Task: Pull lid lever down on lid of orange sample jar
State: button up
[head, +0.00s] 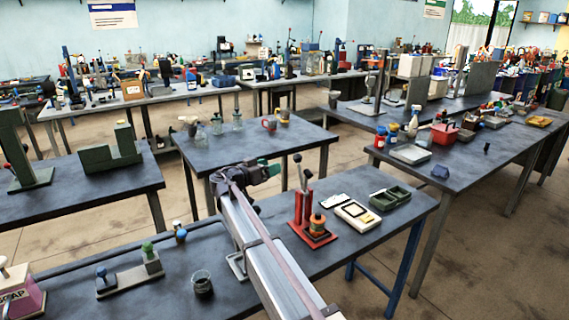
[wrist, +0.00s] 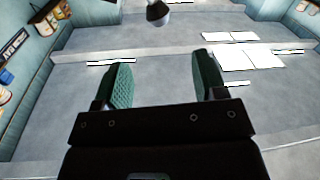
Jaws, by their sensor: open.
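The orange sample jar (head: 317,222) stands upright on the base of a red stand (head: 299,208) on the near bench. A lever with a black ball knob (head: 297,158) rises above the stand, and a second dark knob shows just below and right of it. I cannot tell which of them is the lid lever. My gripper (head: 272,169) is to the left of the knobs, apart from them. In the wrist view my gripper (wrist: 161,72) has its two green pads wide apart with nothing between them. A dark, pale-ended rounded thing (wrist: 157,12) shows beyond the pads; I cannot tell what it is.
A cream device (head: 357,215) and an open green box (head: 390,198) lie right of the red stand. The wrist view mostly shows ceiling and walls.

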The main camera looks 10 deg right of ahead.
aim_at(294, 159)
jog(key=x, duration=1.2)
jog(key=shift+d+f, duration=0.3)
jog(key=shift+d, duration=0.1)
grip_shut()
jog(key=shift+s, duration=0.1)
